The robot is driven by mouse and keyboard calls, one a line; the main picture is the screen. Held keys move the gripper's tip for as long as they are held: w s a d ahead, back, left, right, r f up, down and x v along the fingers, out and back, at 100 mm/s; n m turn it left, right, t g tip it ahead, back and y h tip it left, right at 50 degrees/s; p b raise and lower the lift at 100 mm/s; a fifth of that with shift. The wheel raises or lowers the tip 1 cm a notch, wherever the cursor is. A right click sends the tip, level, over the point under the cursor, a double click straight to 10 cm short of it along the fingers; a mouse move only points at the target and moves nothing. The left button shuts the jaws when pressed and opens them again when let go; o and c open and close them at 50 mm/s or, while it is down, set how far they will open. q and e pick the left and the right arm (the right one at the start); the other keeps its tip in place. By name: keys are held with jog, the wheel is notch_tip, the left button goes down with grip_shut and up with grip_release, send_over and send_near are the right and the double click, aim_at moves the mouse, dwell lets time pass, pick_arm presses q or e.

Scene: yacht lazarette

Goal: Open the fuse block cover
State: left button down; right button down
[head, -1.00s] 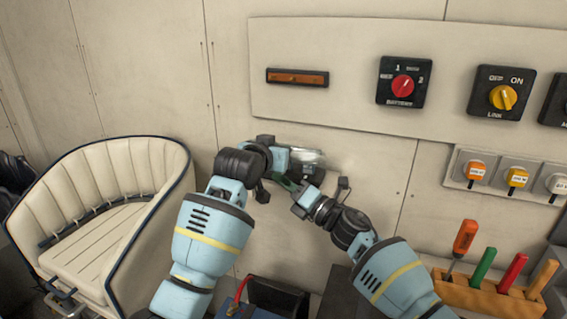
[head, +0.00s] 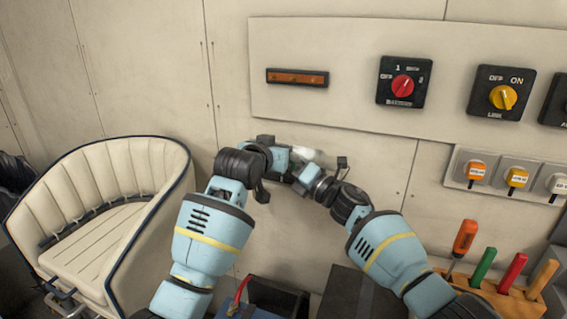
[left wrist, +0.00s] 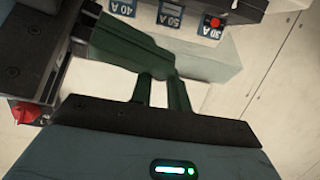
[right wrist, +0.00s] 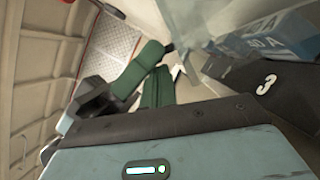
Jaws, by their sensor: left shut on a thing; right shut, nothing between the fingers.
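The fuse block (left wrist: 172,14) shows upside down at the top of the left wrist view, with blue amp labels and a small red spot. Its clear cover (left wrist: 205,62) is a pale see-through shape beside it. In the head view the cover (head: 305,153) is a blurred pale patch on the wall, mostly behind my grippers. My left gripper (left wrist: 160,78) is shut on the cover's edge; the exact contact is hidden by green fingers. My right gripper (right wrist: 150,75) is shut and empty, close beside the left one. How far the cover is tilted, I cannot tell.
The battery switch (head: 403,86) and link switch (head: 502,97) are on the panel to the right. A tool rack (head: 490,292) stands at lower right. A cream seat (head: 95,230) is at left. An open dark box (head: 280,298) lies below my arms.

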jog(key=shift+w+d+r, duration=0.15)
jog(key=shift+w+r, duration=0.05)
jog(key=shift+r, duration=0.25)
jog(key=shift+w+d+r, duration=0.1)
jog(key=shift+w+r, duration=0.05)
jog(key=shift+r, duration=0.3)
pick_arm(q)
jog(key=c, duration=1.3)
grip_release()
jog(key=shift+f, duration=0.15)
jog(key=shift+c, duration=0.2)
jog(key=shift+d+f, duration=0.1)
jog(key=shift+f, duration=0.1)
jog(key=shift+s, duration=0.15)
pick_arm(e)
jog(key=shift+a, duration=0.1)
pick_arm(q)
jog(key=r+v, duration=0.1)
jog(key=v, duration=0.7)
pick_arm(e)
jog(key=shift+f, duration=0.35)
pick_arm(q)
jog(key=shift+r, duration=0.1)
